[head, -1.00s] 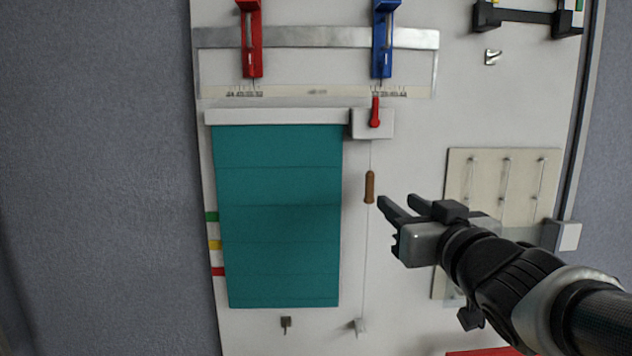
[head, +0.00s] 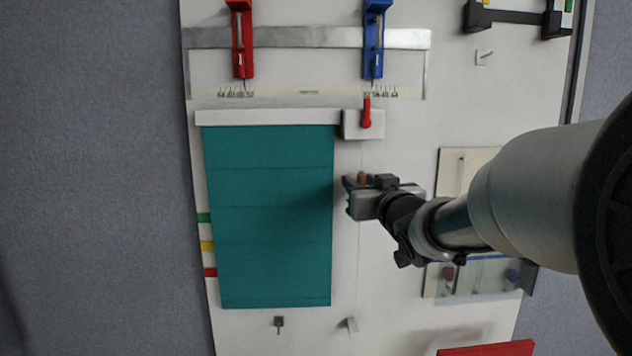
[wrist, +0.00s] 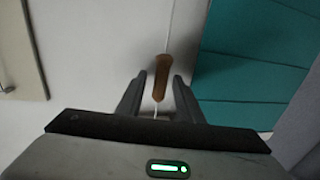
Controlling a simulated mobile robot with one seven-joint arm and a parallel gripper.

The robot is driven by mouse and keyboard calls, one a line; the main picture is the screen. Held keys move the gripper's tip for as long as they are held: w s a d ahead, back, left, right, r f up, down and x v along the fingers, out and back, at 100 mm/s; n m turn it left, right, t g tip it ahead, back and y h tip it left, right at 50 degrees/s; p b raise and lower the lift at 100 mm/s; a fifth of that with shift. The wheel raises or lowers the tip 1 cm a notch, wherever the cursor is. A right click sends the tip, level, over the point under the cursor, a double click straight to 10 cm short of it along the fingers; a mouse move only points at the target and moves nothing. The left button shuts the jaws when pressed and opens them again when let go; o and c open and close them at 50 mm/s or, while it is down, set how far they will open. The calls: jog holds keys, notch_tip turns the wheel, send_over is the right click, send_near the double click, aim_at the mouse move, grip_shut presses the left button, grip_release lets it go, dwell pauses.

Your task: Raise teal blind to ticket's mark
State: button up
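The teal blind (head: 268,215) hangs from a white headrail (head: 265,117), its lower edge below the red mark. Green (head: 204,217), yellow (head: 207,246) and red (head: 210,272) marks sit along its left edge. A red lever (head: 366,112) is on the white box at the headrail's right end. The brown wooden cord handle (wrist: 162,77) hangs on a thin cord; its top (head: 362,177) shows above my gripper (head: 350,195). In the wrist view my gripper (wrist: 158,88) is open, with one finger on each side of the handle and gaps visible. I see no ticket.
A small cleat (head: 351,325) is below the cord and a dark hook (head: 279,322) below the blind. Red (head: 242,45) and blue (head: 373,45) sliders are above. A pale panel (head: 452,160) is partly behind my arm.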

grip_shut()
notch_tip(320, 180, down, 9)
jog(key=b, duration=0.8)
jog(key=shift+r, duration=0.1)
grip_release()
